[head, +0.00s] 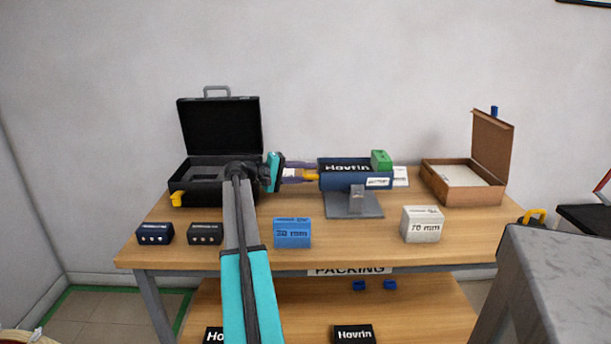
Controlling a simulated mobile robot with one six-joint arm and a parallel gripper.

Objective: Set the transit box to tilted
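No label reading "transit box" is legible. A dark blue box marked Hovrin (340,182) sits at the table's centre, on or behind a grey stand plate (367,207); it looks level. An open black case (196,194) with a raised lid and a yellow latch stands at the left. My gripper (312,172) reaches from the left, with purple fingers, to the left end of the blue box. A small orange piece (310,177) shows at the fingertips. Whether the fingers touch or hold it is unclear.
A green block (381,160) sits at the blue box's right end. An open cardboard box (460,191) stands at the right. A blue block (292,233), a white 70 mm block (422,225) and two dark blocks (155,234) line the front of the wooden table (350,247).

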